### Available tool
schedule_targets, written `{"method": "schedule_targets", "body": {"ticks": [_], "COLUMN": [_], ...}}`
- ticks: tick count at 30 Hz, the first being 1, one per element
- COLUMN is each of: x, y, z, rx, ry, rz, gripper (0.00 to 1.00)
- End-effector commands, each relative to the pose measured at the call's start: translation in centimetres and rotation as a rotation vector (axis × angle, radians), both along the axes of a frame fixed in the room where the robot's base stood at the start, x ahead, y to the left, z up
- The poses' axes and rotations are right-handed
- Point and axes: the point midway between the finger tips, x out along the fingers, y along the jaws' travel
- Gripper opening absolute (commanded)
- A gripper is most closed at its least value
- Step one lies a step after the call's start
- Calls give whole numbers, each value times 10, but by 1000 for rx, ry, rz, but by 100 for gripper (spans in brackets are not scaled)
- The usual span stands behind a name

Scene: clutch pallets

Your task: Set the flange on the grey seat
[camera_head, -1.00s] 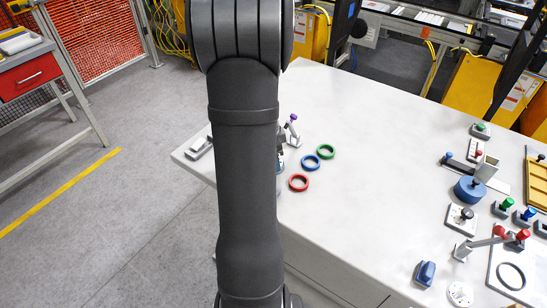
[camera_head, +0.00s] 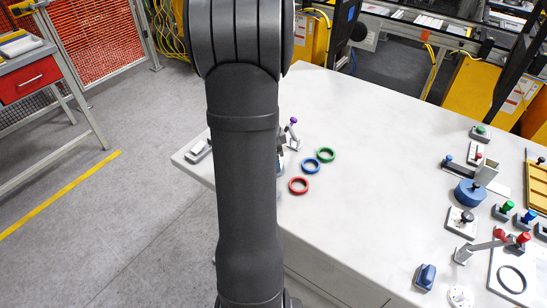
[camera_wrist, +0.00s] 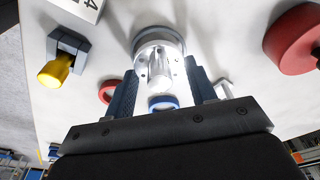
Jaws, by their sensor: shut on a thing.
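In the wrist view my gripper (camera_wrist: 163,90) is shut on a silvery metal flange (camera_wrist: 160,42), with a round disc and a narrower stem between the two dark fingers. In the head view my own arm hides most of the gripper and the flange. I cannot make out a grey seat for certain in either view. Whether the flange touches anything beneath it cannot be told.
A red ring (camera_head: 298,186), a blue ring (camera_head: 311,167) and a green ring (camera_head: 326,155) lie right of my arm. A purple-knobbed clamp (camera_head: 293,134) stands behind. A yellow-knobbed block (camera_wrist: 62,62) and red disc (camera_wrist: 293,40) flank the gripper. The table's middle is clear.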

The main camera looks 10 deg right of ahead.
Motion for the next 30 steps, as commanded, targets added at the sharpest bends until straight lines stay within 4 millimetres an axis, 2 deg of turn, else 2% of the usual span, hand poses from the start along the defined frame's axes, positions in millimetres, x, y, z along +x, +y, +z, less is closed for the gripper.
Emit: {"method": "schedule_targets", "body": {"ticks": [27,28,29,30], "x": [0,0,0,0], "y": [0,0,0,0], "z": [-16,-16,-16,-16], "rx": [0,0,0,0], "ry": [0,-1,-1,-1], "rz": [0,0,0,0], "gripper": [19,53,59,60]}}
